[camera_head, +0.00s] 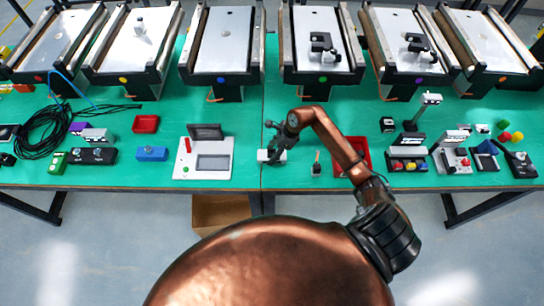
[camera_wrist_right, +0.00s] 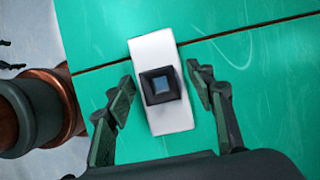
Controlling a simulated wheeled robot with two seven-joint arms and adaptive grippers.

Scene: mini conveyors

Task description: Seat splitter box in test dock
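A small white box (camera_head: 263,156) lies on the green table, just right of the white dock; I take it as the splitter box. In the right wrist view the white box (camera_wrist_right: 164,112) carries a black square part with a blue-grey centre. My right gripper (camera_head: 273,153) is over the box. Its fingers (camera_wrist_right: 161,95) are open, one on each side of the box, with gaps showing. The likely test dock (camera_head: 221,174) is a white panel with a grey rectangular recess, a raised black lid, a red lever and a green button. My left gripper is out of view.
A red tray (camera_head: 364,143) is partly behind my right arm. A blue box (camera_head: 151,153) and a black cable coil (camera_head: 41,132) lie left of the dock. A small black device (camera_head: 316,169) stands right of the box. Several conveyors line the back.

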